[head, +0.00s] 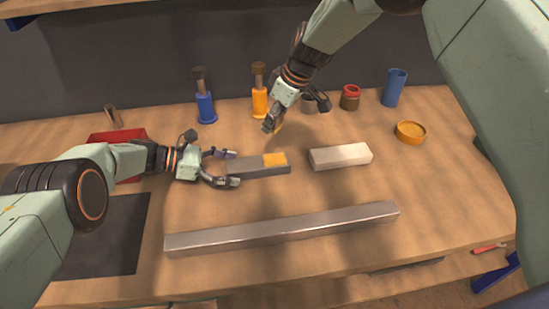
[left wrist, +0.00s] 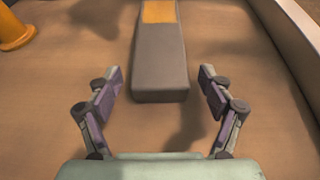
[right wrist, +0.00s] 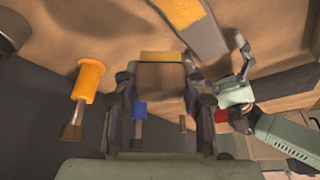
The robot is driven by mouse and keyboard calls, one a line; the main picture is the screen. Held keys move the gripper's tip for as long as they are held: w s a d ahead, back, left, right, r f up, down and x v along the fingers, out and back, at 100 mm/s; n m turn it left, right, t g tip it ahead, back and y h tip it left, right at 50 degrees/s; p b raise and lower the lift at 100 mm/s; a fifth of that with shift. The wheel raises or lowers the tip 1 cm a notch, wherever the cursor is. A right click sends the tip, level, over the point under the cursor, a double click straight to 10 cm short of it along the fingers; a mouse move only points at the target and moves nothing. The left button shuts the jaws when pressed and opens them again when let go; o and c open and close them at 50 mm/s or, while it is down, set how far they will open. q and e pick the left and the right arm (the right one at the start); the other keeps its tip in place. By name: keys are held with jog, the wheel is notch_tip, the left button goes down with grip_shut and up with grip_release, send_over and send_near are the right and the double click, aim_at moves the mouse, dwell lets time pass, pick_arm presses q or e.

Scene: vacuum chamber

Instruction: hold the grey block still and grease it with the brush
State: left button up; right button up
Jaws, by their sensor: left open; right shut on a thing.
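The grey block (head: 258,170) lies on the bench with an orange-yellow patch (head: 276,159) on its right end. My left gripper (head: 228,168) is open, with its fingers either side of the block's left end. In the left wrist view the block's near end (left wrist: 160,75) sits between the spread fingers, with gaps on both sides. My right gripper (head: 272,122) is above the bench, behind and apart from the block. In the right wrist view it is shut on the brush (right wrist: 161,80), a brown wooden piece with a yellow edge. In the head view the fingers mostly hide the brush.
A pale block (head: 340,156) lies right of the grey block, and a long metal bar (head: 285,228) lies in front.

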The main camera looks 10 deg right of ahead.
pick_arm(q)
jog(key=shift+a, duration=0.1)
jog(key=v, duration=1.1)
jog(key=shift+a+r, duration=0.15)
jog(key=shift+a, duration=0.25)
jog(key=x, duration=1.2)
jog(key=shift+d, duration=0.15)
pick_arm(e)
jog(key=shift+f, duration=0.45)
